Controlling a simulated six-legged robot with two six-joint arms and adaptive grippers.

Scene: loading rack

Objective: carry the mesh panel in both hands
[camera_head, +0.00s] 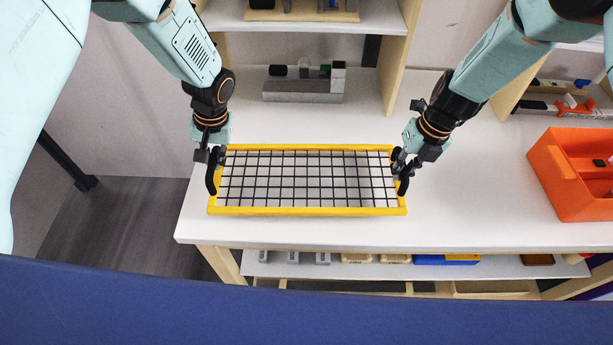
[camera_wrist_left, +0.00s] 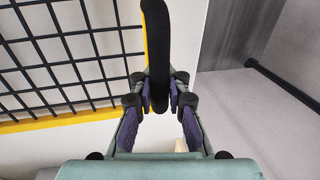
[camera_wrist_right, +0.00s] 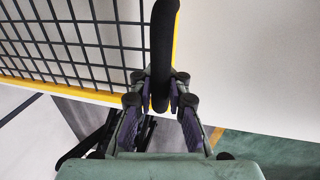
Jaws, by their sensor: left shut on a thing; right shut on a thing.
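The mesh panel (camera_head: 300,211) has a yellow frame, a black wire grid and a black handle at each short end. In the head view it lies over the front left part of the white table, and I cannot tell whether it touches the top. My left gripper (camera_head: 214,160) is shut on the panel's left handle, seen as a black bar in the left wrist view (camera_wrist_left: 157,50). My right gripper (camera_head: 402,163) is shut on the right handle, which also shows in the right wrist view (camera_wrist_right: 162,50).
The white table (camera_head: 480,200) is clear right of the panel, up to an orange bin (camera_head: 570,190) at the right. A grey block-like fixture (camera_head: 303,90) stands behind the panel. Wooden uprights (camera_head: 397,65) carry a shelf above. A lower shelf (camera_head: 400,270) holds several small items.

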